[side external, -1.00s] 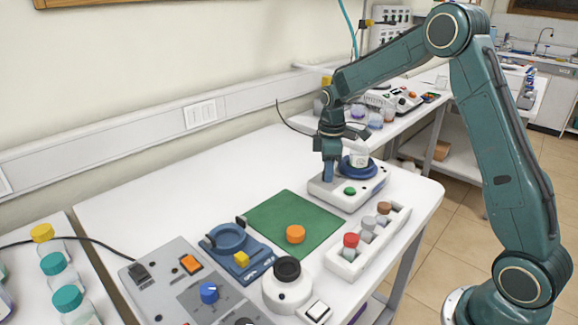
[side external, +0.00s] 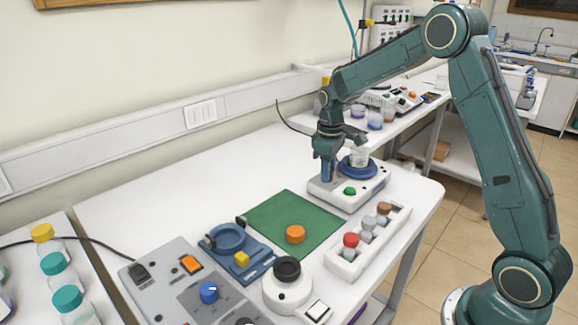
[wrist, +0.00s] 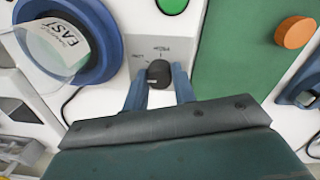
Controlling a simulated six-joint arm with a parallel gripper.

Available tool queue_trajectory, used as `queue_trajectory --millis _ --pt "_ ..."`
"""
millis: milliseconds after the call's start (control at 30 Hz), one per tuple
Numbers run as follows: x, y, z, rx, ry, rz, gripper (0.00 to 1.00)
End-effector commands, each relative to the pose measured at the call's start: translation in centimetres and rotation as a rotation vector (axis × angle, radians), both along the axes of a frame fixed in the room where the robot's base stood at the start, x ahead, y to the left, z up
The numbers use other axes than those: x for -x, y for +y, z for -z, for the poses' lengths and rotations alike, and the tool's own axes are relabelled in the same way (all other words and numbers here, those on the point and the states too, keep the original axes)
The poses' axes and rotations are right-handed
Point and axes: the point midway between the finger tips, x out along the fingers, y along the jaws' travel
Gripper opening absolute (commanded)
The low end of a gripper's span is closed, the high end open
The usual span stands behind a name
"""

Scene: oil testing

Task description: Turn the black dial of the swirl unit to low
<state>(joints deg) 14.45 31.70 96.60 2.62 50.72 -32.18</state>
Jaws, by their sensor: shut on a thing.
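The swirl unit (side external: 350,200) is a white box at the far end of the table, with a round blue platform (side external: 346,168) and a green button (side external: 349,190). Its black dial (wrist: 159,70) shows in the wrist view; in the side view my fingers hide it. My gripper (wrist: 159,82) points down over the unit, its two blue fingers shut on either side of the dial. It also shows in the side view (side external: 326,178). Small markings beside the dial are too faint to read, so its setting is unclear.
A clear cup (side external: 359,157) stands on the blue platform, close beside my gripper. A rack (side external: 343,264) of capped vials, a green mat (side external: 270,222) with an orange disc (side external: 295,234) and other devices lie nearer. The table's back left is clear.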

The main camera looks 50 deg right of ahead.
Motion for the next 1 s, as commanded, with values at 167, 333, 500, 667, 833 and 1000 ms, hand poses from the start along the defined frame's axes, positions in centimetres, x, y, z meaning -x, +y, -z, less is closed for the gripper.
queue_trajectory --millis 167,333,500,667,833,1000 --pt "-0.02 0.01 -0.04 0.000 0.000 0.167 0.04" --pt "-0.06 0.02 -0.04 0.001 0.000 0.322 0.04" --pt "-0.08 0.02 -0.05 0.001 -0.001 0.452 0.04" --pt "-0.09 0.03 -0.05 0.001 -0.001 0.537 0.04" --pt "-0.10 0.03 -0.06 0.000 -0.001 0.587 0.04" --pt "-0.10 0.03 -0.06 0.000 -0.001 0.603 0.04"
